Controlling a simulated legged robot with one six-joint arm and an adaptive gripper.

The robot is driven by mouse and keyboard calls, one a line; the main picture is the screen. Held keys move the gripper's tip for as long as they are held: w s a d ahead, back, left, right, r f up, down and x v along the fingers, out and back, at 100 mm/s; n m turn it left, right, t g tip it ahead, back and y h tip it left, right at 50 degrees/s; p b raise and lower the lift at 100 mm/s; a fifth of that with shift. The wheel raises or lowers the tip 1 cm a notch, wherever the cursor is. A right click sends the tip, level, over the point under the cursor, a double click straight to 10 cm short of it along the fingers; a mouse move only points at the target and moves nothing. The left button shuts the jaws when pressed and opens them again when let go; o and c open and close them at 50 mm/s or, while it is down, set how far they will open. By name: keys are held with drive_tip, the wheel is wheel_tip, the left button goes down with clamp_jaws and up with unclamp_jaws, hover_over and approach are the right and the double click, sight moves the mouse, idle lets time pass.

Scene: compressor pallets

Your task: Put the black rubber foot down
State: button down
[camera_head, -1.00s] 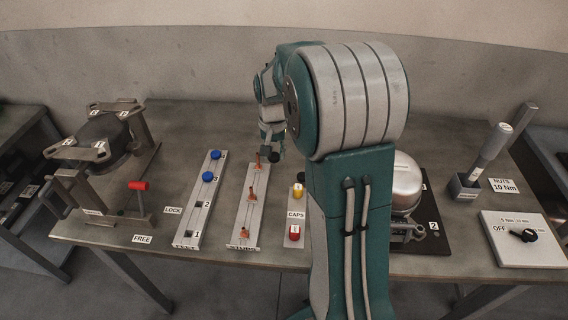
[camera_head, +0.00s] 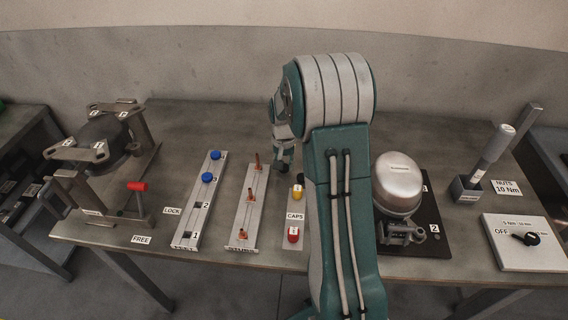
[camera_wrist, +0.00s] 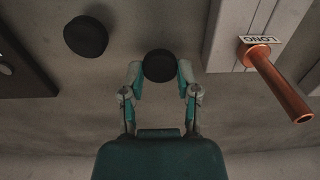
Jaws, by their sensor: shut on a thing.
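My gripper (camera_wrist: 159,82) is shut on a black rubber foot (camera_wrist: 159,66), a dark round disc between its two fingertips. In the wrist view it is over the bare grey table, and I cannot tell whether it touches the surface. A second black round foot (camera_wrist: 86,36) lies apart, up and left of it in that view. In the head view my gripper (camera_head: 283,166) is small, between the row of copper stubs and the caps strip, and partly hidden by my arm.
A copper stub (camera_wrist: 275,82) by a LONG label stands close on the right in the wrist view. In the head view are the caps strip (camera_head: 295,218), a silver compressor (camera_head: 398,182) on a dark plate and a clamp fixture (camera_head: 100,150). The table's back is clear.

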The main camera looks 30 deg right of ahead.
drive_tip(key=shift+c, duration=2.2)
unclamp_jaws()
drive_tip(key=shift+a, duration=0.15)
drive_tip(key=shift+o, duration=0.5)
drive_tip(key=shift+a, duration=0.25)
drive_tip(key=shift+d, duration=0.2)
drive_tip(key=shift+r, duration=0.25)
wheel_tip(320, 180, up, 12)
drive_tip(key=s+a+r+n+t, duration=0.3)
drive_tip(key=s+a+r, duration=0.6)
drive_tip(key=s+a, duration=0.15)
drive_tip(key=s+a+n+t, duration=0.1)
drive_tip(key=s+a+n, duration=0.1)
drive_tip(key=s, duration=0.5)
drive_tip(key=s+a+n+t, duration=0.1)
drive_tip(key=s+a+n, duration=0.1)
drive_tip(key=s+a, duration=0.3)
drive_tip(key=shift+s+a+r+t, duration=0.2)
drive_tip(key=shift+s+a+t, duration=0.1)
drive_tip(key=shift+s, duration=0.7)
drive_tip(key=shift+d, duration=0.1)
